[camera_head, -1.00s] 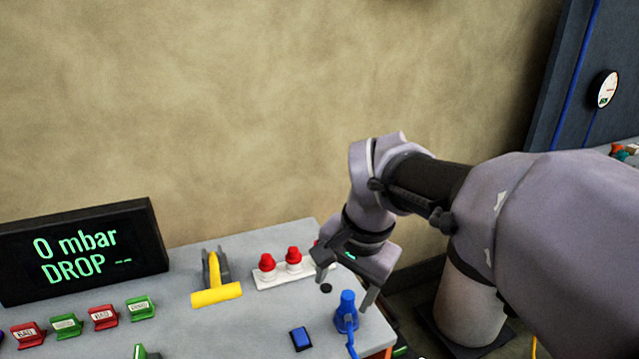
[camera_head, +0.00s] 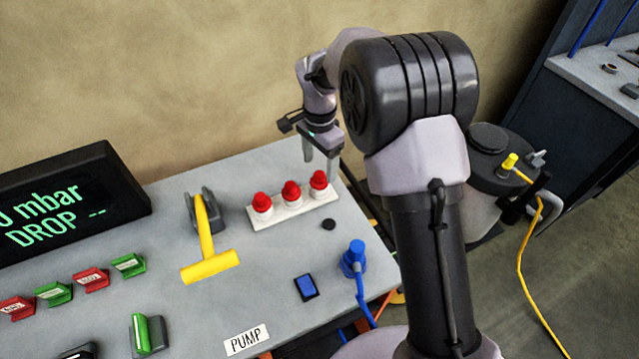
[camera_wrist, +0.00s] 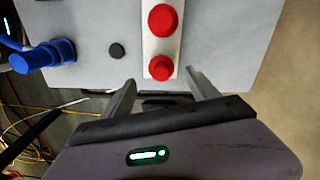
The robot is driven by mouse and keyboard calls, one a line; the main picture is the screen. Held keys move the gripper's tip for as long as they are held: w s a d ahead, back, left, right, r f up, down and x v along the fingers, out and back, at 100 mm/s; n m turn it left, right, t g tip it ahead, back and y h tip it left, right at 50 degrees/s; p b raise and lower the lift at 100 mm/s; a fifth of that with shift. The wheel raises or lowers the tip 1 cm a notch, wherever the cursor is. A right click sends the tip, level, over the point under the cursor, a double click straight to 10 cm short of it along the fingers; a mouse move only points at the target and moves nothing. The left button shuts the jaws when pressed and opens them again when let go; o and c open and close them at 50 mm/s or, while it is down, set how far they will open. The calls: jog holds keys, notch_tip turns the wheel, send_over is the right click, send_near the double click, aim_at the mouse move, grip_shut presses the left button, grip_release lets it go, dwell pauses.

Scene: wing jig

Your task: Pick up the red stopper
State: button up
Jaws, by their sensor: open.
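Three red stoppers stand in a row on a white strip (camera_head: 256,225) on the grey table: a left one (camera_head: 262,203), a middle one (camera_head: 291,190) and a right one (camera_head: 319,180). My gripper (camera_head: 320,162) is open and empty, above and just behind the right stopper at the table's back edge. In the wrist view, two red stoppers show, a nearer one (camera_wrist: 161,68) and a farther one (camera_wrist: 163,20). The nearer one lies ahead of and between the two open fingers (camera_wrist: 160,80), which look apart from it.
A blue fitting with a hose (camera_head: 354,258), a black disc (camera_head: 328,224) and a blue switch (camera_head: 306,287) lie in front of the strip. A yellow T-handle (camera_head: 210,265) stands to the left. The display (camera_head: 70,205) and several red and green clips are farther left.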

aim_at(319, 174)
notch_tip(319, 174, down, 5)
jog(key=shift+w+f+b, duration=0.15)
jog(key=shift+b, duration=0.75)
jog(key=shift+c, duration=0.7)
jog(key=c, duration=1.3)
notch_tip(319, 174, up, 11)
jog(key=p, duration=0.3)
jog(key=shift+f+p, duration=0.2)
jog(key=shift+p, duration=0.15)
jog(key=shift+r+p, duration=1.1)
jog(key=shift+r, duration=0.25)
